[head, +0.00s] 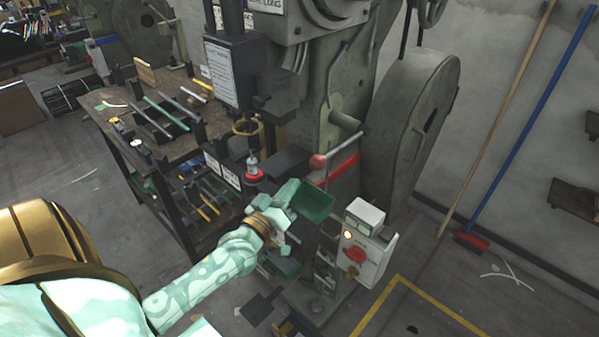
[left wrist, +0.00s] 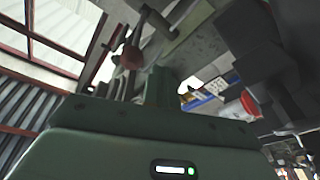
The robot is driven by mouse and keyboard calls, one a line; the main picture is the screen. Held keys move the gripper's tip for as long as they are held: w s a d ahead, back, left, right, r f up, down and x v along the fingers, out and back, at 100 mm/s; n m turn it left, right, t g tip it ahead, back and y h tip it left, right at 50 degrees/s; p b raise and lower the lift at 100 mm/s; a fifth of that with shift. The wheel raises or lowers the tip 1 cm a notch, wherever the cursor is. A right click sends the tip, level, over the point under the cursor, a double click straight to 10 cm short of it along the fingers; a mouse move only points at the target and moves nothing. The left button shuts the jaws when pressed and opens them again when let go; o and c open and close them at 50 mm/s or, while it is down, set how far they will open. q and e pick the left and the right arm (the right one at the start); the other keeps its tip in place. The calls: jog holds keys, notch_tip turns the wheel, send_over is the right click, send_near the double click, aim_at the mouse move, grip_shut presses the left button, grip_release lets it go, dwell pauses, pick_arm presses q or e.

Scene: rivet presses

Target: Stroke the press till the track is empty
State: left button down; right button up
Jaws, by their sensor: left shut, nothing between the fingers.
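The grey-green press (head: 335,95) stands in the middle of the head view, with a large flywheel (head: 415,125) on its right. A lever with a red ball knob (head: 318,161) sticks out on its front; a red knob on a bar (left wrist: 132,57) shows in the left wrist view. My left gripper (head: 287,222) is in front of the press, below and left of the knob, beside a dark green tray (head: 317,203). It is shut and empty, apart from the knob. I cannot make out the track or any rivets on it. My right gripper is out of view.
A control box (head: 368,243) with a red button and lit lamp stands right of my gripper. A workbench (head: 128,95) with tools and racks is at left. A broom (head: 470,240) leans on the wall. Floor inside the yellow line (head: 440,315) looks mostly clear.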

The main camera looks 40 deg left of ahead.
pick_arm(q)
jog(key=v, duration=0.3)
jog(key=shift+s+a+f, duration=0.15)
jog(key=shift+f, duration=0.05)
dwell(0.5)
dwell(0.8)
dwell(0.4)
